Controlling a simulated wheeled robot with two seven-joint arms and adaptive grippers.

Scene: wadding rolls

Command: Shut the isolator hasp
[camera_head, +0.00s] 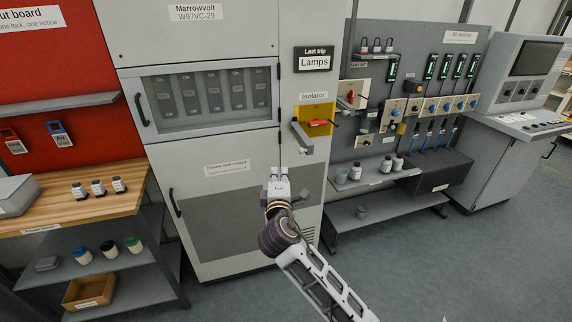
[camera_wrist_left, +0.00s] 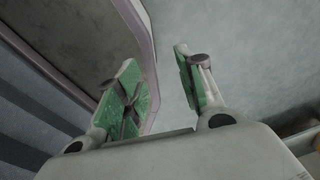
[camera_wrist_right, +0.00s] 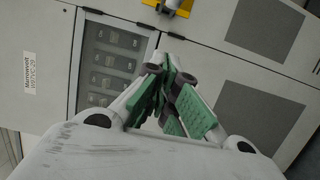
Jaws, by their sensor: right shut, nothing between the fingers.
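The isolator (camera_head: 319,117) is a yellow plate with a red handle on the grey cabinet front, under an "Isolator" label. A grey hasp arm (camera_head: 301,136) sticks out at its left side and looks swung open, away from the plate. My right gripper (camera_head: 278,172) is below and left of the hasp, apart from it. In the right wrist view its fingers (camera_wrist_right: 170,80) are closed together and empty, and the yellow isolator plate (camera_wrist_right: 185,4) is cut by the top edge. My left gripper (camera_wrist_left: 158,82) is open and empty in the left wrist view; the head view does not show it.
The cabinet (camera_head: 225,160) has a windowed breaker door with a handle (camera_head: 139,103). A grey panel (camera_head: 400,60) with switches, padlocks and a shelf stands right of it. A wooden bench (camera_head: 90,211) with small bottles is at left. The floor in front is clear.

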